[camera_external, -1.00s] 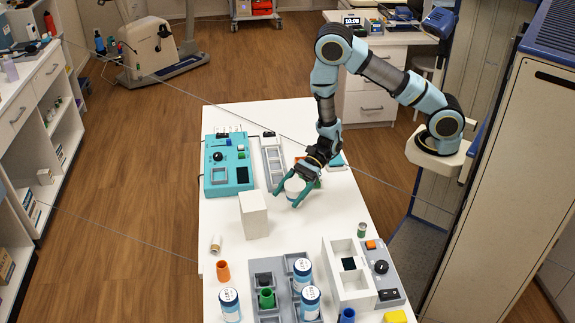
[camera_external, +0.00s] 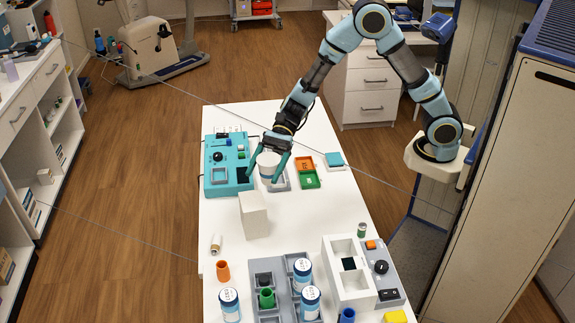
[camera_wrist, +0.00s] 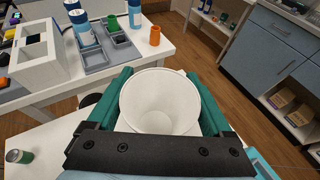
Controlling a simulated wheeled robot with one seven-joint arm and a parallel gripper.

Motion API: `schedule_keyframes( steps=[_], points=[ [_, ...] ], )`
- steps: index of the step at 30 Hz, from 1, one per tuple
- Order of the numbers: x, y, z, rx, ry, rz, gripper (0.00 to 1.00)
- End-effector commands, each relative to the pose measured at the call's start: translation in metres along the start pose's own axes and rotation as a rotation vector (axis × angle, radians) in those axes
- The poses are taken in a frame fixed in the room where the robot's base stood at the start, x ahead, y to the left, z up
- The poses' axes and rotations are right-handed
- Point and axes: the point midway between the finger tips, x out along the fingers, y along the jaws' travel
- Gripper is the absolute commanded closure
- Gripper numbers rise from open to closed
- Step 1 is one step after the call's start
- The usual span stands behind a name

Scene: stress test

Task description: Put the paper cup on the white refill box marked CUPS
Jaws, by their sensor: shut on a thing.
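A white paper cup (camera_external: 268,163) is held between the teal fingers of my gripper (camera_external: 263,176), above the back part of the table. In the wrist view the cup (camera_wrist: 160,99) is seen from above, empty and mouth up, with a finger on each side at my gripper (camera_wrist: 160,92). A plain white upright box (camera_external: 254,216) stands on the table, nearer the camera and a little left of the cup. No CUPS marking is readable on it. The cup is apart from this box.
A teal device (camera_external: 218,187) stands left of my gripper. Orange and green trays (camera_external: 308,179) lie to its right. The front holds a white compartment box (camera_external: 334,258), a grey tray (camera_external: 267,308) with blue-and-white containers, and an orange cup (camera_external: 223,271). The table's middle right is clear.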

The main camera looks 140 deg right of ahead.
Motion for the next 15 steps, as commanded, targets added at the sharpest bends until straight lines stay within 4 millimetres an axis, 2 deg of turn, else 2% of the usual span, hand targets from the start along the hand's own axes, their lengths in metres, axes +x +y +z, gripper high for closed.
schedule_keyframes(
  steps=[1,3,9,12,15],
  points=[
    [0.007,-0.007,0.015,-0.023,-0.004,0.033,0.67],
    [0.015,-0.013,0.034,-0.042,-0.004,0.077,0.67],
    [0.026,-0.024,0.069,-0.062,-0.002,0.145,0.67],
    [0.031,-0.026,0.069,-0.061,-0.002,0.156,0.67],
    [0.037,-0.025,0.055,-0.057,0.000,0.159,0.67]
  ],
)
